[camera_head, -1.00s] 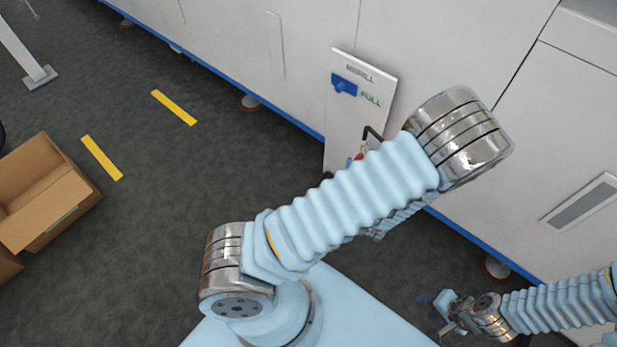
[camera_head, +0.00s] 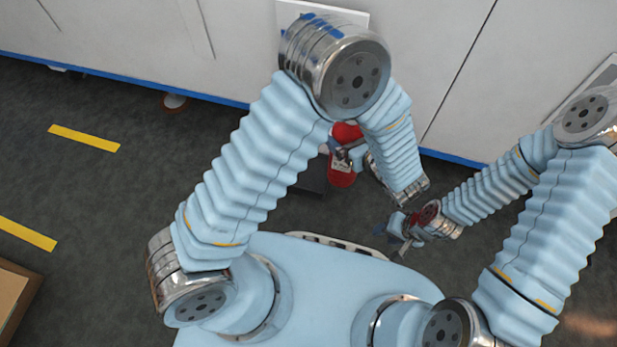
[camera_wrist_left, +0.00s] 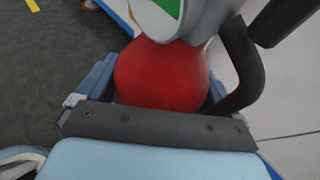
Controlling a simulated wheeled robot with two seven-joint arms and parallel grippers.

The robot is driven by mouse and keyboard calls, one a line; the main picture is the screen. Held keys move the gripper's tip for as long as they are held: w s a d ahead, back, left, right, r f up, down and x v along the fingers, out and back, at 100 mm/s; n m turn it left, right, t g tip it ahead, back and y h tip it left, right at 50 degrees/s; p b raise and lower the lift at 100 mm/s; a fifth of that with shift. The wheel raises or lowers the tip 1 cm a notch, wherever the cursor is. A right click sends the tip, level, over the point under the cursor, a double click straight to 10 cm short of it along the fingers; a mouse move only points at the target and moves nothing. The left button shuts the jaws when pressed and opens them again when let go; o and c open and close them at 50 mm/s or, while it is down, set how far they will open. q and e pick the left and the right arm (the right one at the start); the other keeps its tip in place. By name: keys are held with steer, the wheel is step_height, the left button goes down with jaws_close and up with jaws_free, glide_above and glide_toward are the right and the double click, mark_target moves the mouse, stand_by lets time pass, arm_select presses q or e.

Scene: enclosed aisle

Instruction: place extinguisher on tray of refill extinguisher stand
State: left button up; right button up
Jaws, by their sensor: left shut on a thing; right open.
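The red extinguisher (camera_head: 342,172) shows partly below my left forearm in the head view. In the left wrist view its red body (camera_wrist_left: 160,78) sits between the jaws, with a black hose (camera_wrist_left: 245,70) on the right. My left gripper (camera_head: 341,153) is shut on it. The refill stand shows as a white board (camera_head: 350,14) against the wall, mostly hidden by my left arm. A dark flat part, possibly its tray (camera_head: 313,178), lies left of the extinguisher; whether they touch is unclear. My right gripper (camera_head: 397,236) is open and empty, lower right of the extinguisher.
A white wall of panels with a blue bottom edge (camera_head: 225,98) runs behind the stand. Dark floor with yellow strips (camera_head: 84,138) is free on the left. A cardboard box (camera_head: 14,300) is at the lower left edge.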

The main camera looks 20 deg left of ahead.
arm_select(q)
steer(key=shift+s+d+f, duration=0.1)
steer(key=shift+s+d, duration=0.1)
steer(key=shift+d, duration=0.1)
steer(key=w+a+f+b, duration=0.1)
steer(key=w+a+f, duration=0.2)
steer(key=a+f, duration=0.3)
steer(key=w+a+f+b, duration=0.2)
steer(key=a+f, duration=0.4)
steer(key=shift+w+f+b, duration=0.3)
steer(key=shift+w, duration=0.1)
steer(key=shift+f, duration=0.15)
steer(key=o, duration=1.7)
steer(key=shift+f, duration=0.1)
